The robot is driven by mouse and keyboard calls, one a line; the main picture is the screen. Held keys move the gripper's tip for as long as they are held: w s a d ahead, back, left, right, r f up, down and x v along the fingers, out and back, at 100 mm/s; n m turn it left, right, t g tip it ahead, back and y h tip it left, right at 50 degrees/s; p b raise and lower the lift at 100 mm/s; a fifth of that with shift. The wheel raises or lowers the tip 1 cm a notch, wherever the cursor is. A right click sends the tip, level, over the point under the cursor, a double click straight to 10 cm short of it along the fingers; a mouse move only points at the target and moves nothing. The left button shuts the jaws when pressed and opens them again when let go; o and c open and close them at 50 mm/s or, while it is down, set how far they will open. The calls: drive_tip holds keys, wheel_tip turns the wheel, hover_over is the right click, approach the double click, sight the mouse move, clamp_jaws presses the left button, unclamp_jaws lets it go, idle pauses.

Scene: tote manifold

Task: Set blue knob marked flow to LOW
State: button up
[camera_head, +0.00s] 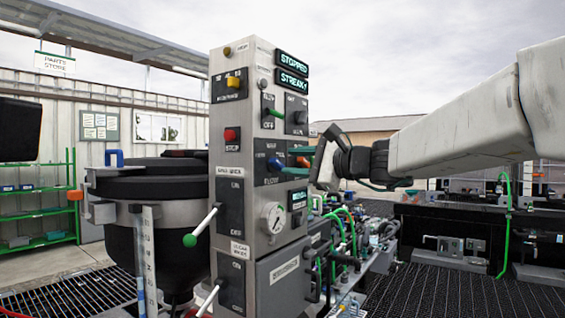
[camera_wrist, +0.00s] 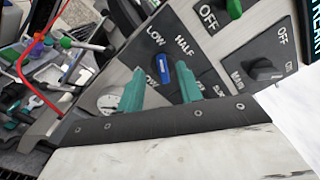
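The blue flow knob (camera_wrist: 163,70) is on a dark plate on the panel, with the words LOW and HALF printed above it in the wrist view. The knob also shows in the head view (camera_head: 275,163), left of my fingers. My gripper (camera_wrist: 160,88) is open, with one teal finger on each side of the knob's lower end in the wrist view. I cannot tell whether either finger touches it. The left finger hides part of the label below.
A green knob (camera_head: 276,112) and a black knob (camera_head: 299,117) sit above on the panel (camera_head: 257,75). A red button (camera_head: 231,135) is to the left, and a gauge (camera_head: 273,217) is below. A green-tipped lever (camera_head: 191,240) sticks out lower left.

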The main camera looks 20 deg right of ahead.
drive_tip(key=v, duration=0.3)
drive_tip(key=shift+d+f, duration=0.1)
idle(0.3)
drive_tip(key=s+a+f+n+g+h, duration=0.1)
drive_tip(key=s+a+f+n+g, duration=0.1)
drive_tip(key=s+f+n+g, duration=0.45)
drive_tip(key=s+a+f+n+g+h, duration=0.15)
drive_tip(key=s+f, duration=0.25)
drive_tip(key=f, duration=0.6)
drive_tip(key=s+d+f+n+g+h, duration=0.1)
drive_tip(key=s+f+n+h, duration=0.3)
drive_tip(key=s, duration=0.6)
drive_tip(key=s+d+f+n+g+h, duration=0.2)
drive_tip(key=s+f+n+g+h, duration=0.2)
drive_tip(key=s+f, duration=0.5)
drive_tip(key=shift+s+d+f+n, duration=0.15)
drive_tip(key=shift+s+f+n, duration=0.2)
drive_tip(key=shift+s, duration=0.4)
drive_tip(key=shift+r, duration=0.1)
